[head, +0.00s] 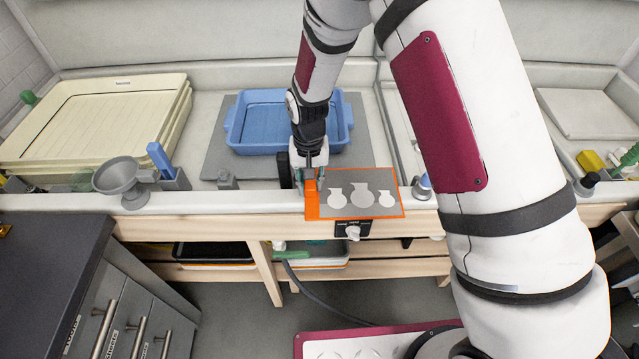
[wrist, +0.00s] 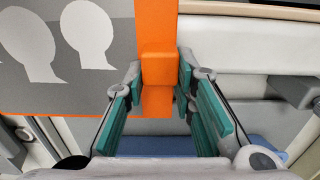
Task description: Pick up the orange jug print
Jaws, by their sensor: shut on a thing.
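The orange jug print (head: 362,197) is a flat grey sheet with an orange border and three pale jug shapes. In the head view it is at the front edge of the bench, below the blue tray. My gripper (head: 309,180) is at its left end, shut on an orange tab. In the wrist view, the print (wrist: 70,50) fills the upper left. The teal fingers of my gripper (wrist: 158,85) press on both sides of the orange tab (wrist: 157,98). Whether the print touches the bench edge is hard to tell.
Cream trays (head: 85,130) are stacked at the left, with a grey funnel (head: 121,175) and a blue-handled item (head: 160,160) nearby. A dark counter (head: 45,260) stands at the lower left.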

